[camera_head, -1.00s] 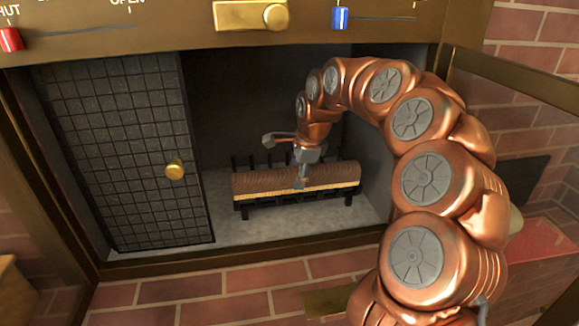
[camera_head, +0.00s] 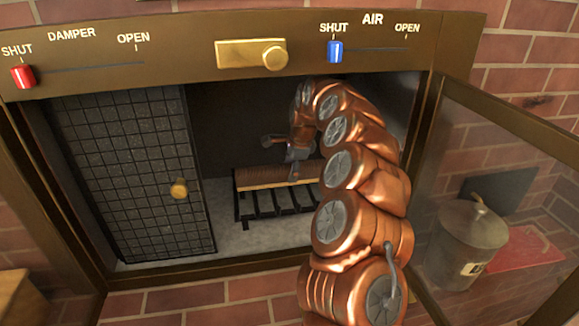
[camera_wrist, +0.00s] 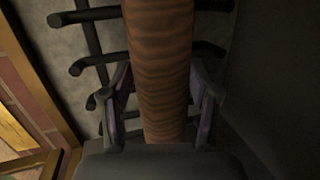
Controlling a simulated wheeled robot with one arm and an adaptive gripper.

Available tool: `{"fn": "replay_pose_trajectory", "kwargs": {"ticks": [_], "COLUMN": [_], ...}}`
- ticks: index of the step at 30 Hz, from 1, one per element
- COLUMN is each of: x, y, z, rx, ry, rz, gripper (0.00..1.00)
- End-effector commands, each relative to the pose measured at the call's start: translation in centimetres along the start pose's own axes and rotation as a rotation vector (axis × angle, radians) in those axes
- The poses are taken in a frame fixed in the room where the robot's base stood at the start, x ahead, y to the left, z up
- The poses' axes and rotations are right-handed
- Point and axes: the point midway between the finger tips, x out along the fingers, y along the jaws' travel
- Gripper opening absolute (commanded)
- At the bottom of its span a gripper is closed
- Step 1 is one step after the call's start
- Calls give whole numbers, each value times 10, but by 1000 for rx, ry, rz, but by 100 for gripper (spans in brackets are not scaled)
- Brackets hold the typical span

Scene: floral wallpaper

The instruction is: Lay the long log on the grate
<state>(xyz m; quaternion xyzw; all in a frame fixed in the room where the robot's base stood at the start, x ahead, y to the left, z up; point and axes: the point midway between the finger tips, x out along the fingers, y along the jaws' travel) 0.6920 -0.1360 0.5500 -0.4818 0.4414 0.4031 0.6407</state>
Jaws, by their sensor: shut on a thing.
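The long log (camera_head: 262,178) is brown with a pale lower front edge. It lies level, crosswise over the back part of the dark grate (camera_head: 284,212) inside the firebox. I cannot tell whether it touches the bars. My gripper (camera_head: 294,172) comes down on it from above, and my arm hides its right end. In the wrist view my gripper (camera_wrist: 160,105) has one finger on each side of the log (camera_wrist: 160,60) and is shut on it. Bars of the grate (camera_wrist: 85,17) show beside and beneath the log there.
A black grid panel with a brass knob (camera_head: 179,189) covers the firebox's left side. A glass door (camera_head: 492,150) stands open at right, with a lidded metal bucket (camera_head: 466,243) seen through it. Red damper (camera_head: 23,76) and blue air (camera_head: 335,51) sliders sit above.

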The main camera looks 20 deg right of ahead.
Motion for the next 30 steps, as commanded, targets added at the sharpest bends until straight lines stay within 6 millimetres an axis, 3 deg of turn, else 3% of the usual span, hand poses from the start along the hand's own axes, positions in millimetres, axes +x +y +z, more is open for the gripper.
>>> {"fn": "replay_pose_trajectory", "kwargs": {"ticks": [15,28,30], "x": [10,13,25], "y": [-34,-43,-40], "z": [-4,-5,-6], "rx": [3,-1,-1], "ry": [1,1,0], "rz": [-1,-4,-4], "gripper": [0,0,0]}}
